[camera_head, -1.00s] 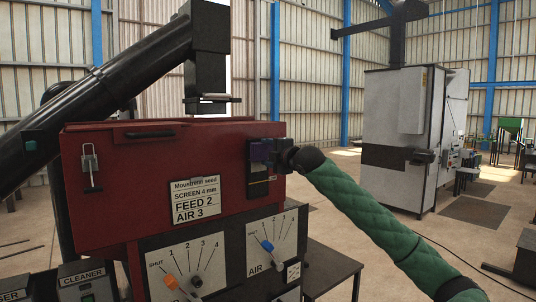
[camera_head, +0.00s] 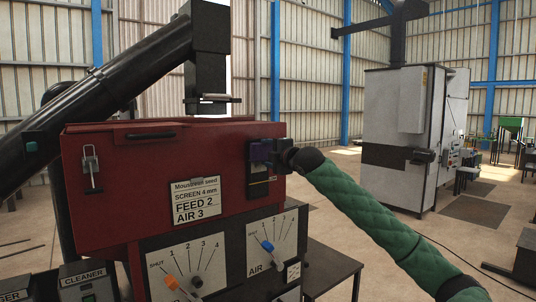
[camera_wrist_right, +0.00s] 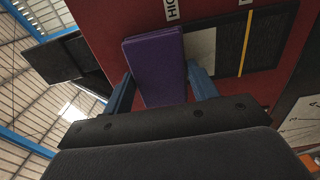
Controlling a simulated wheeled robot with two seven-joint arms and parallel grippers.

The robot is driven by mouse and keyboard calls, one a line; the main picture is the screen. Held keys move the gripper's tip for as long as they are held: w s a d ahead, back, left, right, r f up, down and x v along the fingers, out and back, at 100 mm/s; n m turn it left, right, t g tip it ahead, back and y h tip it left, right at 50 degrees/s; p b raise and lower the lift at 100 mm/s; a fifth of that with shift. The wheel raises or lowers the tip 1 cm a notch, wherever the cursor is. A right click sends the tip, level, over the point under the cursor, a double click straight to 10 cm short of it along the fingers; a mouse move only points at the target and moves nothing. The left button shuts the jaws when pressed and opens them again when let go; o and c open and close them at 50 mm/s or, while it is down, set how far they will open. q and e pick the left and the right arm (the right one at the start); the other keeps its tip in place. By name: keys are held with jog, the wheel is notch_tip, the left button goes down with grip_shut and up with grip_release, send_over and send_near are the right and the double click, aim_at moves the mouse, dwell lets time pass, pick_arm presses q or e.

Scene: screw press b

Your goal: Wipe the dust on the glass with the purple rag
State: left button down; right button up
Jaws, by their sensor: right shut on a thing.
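The purple rag (camera_head: 260,151) is a folded pad at the upper part of the dark-framed window on the red machine. My right gripper (camera_head: 277,153) holds it from the right side. In the right wrist view the rag (camera_wrist_right: 154,62) sits between the two blue fingers (camera_wrist_right: 161,90) of this gripper. The glass (camera_head: 258,190) shows below the rag. In the wrist view a pale patch (camera_wrist_right: 200,50) lies beside the rag, then a dark area with a yellow line. I cannot tell how much dust lies under the rag. My left gripper is not in view.
The red machine (camera_head: 110,205) has a label plate (camera_head: 195,201), a latch (camera_head: 91,168) and two dial panels with an orange lever (camera_head: 171,282) and a blue lever (camera_head: 267,245). A dark table (camera_head: 330,268) stands at the right. A grey cabinet (camera_head: 400,120) stands farther back.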

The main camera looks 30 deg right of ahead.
aim_at(259, 168)
jog(key=shift+w, duration=0.55)
jog(key=shift+f+b, duration=0.75)
jog(key=shift+f, duration=1.5)
jog(key=shift+f+b, duration=0.5)
jog(key=shift+f, duration=0.5)
jog(key=shift+r, duration=0.1)
